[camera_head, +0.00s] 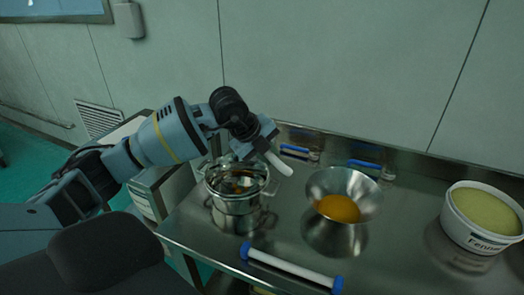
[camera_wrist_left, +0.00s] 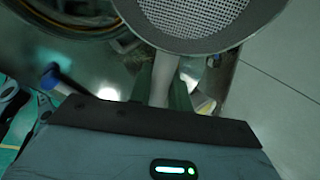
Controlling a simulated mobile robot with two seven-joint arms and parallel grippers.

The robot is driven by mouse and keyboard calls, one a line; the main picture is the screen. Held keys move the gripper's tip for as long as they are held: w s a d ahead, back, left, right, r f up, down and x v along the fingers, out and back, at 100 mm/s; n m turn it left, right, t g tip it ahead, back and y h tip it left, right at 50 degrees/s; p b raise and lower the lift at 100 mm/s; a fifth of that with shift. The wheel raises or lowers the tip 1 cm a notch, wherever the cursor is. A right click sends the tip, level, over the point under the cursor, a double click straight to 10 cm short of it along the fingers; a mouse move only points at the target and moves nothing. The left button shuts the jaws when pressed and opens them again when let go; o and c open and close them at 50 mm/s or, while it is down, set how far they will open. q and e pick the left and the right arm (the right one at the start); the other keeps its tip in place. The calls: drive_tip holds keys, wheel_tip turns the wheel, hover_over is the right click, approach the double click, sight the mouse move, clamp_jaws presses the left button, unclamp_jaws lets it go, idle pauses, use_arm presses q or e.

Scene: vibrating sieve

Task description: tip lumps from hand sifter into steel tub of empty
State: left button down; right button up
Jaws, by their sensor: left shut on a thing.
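My left gripper (camera_head: 266,150) is shut on the pale handle (camera_head: 279,164) of the hand sifter, above the counter. In the left wrist view the handle (camera_wrist_left: 164,78) runs between my fingers to the sifter's round rim and wire mesh (camera_wrist_left: 195,18). In the head view the sifter's pan is hard to make out near my gripper and the pot. A steel pot with side handles (camera_head: 236,205), which looks like the tub, stands just below and left of my gripper. Something brownish shows inside it; I cannot tell what. My right gripper is not in view.
A steel bowl (camera_head: 318,188) with orange powder (camera_head: 338,208) stands to the right. A rolling pin with blue ends (camera_head: 290,268) lies at the front edge. A white labelled tub (camera_head: 462,228) stands far right. Blue-handled items (camera_head: 295,150) lie by the back wall.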

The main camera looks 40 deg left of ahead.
use_arm(q)
drive_tip(key=shift+w+d+r+g+y, duration=0.2)
drive_tip(key=shift+w+r+g+y, duration=0.15)
drive_tip(key=shift+g, duration=0.45)
drive_tip(key=shift+g+y+p, duration=0.25)
drive_tip(key=shift+g+p, duration=0.5)
drive_tip(key=shift+g, duration=0.35)
drive_tip(key=shift+f+g+y, duration=0.3)
drive_tip(key=shift+g+y, duration=0.2)
drive_tip(key=shift+g, duration=0.3)
drive_tip(key=shift+f+g+y, duration=0.3)
drive_tip(key=shift+f+g, duration=0.05)
drive_tip(key=shift+g, duration=0.55)
drive_tip(key=shift+r+g+b, duration=0.1)
drive_tip(key=shift+g+b, duration=0.2)
drive_tip(key=shift+g, duration=0.1)
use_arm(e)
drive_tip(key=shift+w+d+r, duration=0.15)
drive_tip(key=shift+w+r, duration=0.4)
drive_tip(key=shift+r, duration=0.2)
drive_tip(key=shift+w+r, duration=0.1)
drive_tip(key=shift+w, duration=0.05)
